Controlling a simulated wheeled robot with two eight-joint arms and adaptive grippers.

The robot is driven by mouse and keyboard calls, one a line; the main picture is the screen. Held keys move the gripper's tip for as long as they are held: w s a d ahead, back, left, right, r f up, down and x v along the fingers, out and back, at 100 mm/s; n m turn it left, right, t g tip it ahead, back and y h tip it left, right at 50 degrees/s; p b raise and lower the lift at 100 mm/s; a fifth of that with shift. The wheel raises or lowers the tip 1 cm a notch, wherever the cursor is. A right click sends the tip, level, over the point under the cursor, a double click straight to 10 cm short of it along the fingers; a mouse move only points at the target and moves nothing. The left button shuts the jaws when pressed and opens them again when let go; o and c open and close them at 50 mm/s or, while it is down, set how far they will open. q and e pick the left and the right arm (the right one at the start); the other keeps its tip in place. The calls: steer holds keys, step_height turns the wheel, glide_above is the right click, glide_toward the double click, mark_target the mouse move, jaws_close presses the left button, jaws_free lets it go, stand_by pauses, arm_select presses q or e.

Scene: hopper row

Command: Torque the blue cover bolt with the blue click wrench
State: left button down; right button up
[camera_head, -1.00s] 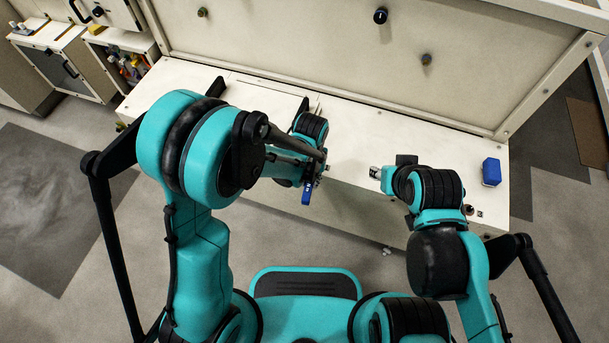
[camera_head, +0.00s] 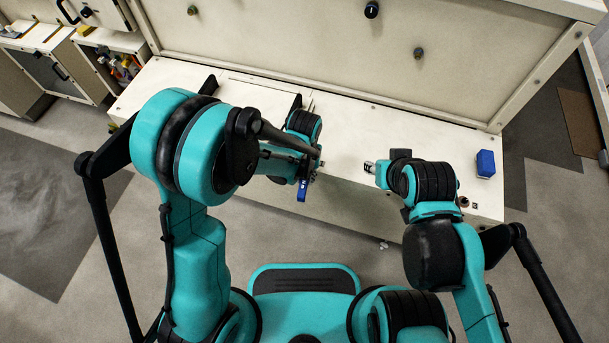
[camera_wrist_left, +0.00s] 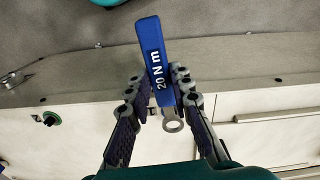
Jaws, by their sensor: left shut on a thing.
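The blue click wrench (camera_head: 302,189) is in my left gripper (camera_head: 312,170), in front of the pale bench edge. In the left wrist view the wrench handle (camera_wrist_left: 158,55), marked "20 N m", stands between the two fingers of my left gripper (camera_wrist_left: 159,84), which are shut on it. Its metal ring end (camera_wrist_left: 172,126) points down in that view, towards the palm. My right gripper (camera_head: 369,167) is to the right, over the bench edge; its finger opening is too small to tell. I cannot make out a blue cover bolt.
A blue block (camera_head: 486,163) sits on the bench top (camera_head: 345,120) at the right. A cabinet with assorted items (camera_head: 120,65) is at far left.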

arm_select(q)
steer(key=shift+f, duration=0.2)
steer(key=shift+f, duration=0.35)
steer(key=shift+f, duration=0.4)
stand_by(0.6)
steer(key=shift+a, duration=0.1)
stand_by(0.3)
steer(key=shift+w+a+m, duration=0.3)
steer(key=shift+a+m, duration=0.4)
steer(key=shift+m, duration=0.2)
steer(key=shift+w+a+m, duration=0.25)
steer(key=shift+a+m, duration=0.45)
steer(key=shift+m, duration=0.2)
steer(key=shift+a, duration=0.1)
steer(key=shift+w+a+f+m, duration=0.1)
steer(key=shift+w+a+m, duration=0.45)
steer(key=shift+m, duration=0.3)
steer(key=shift+w+a+m, duration=0.4)
steer(key=shift+a+m, duration=0.25)
steer(key=shift+m, duration=0.2)
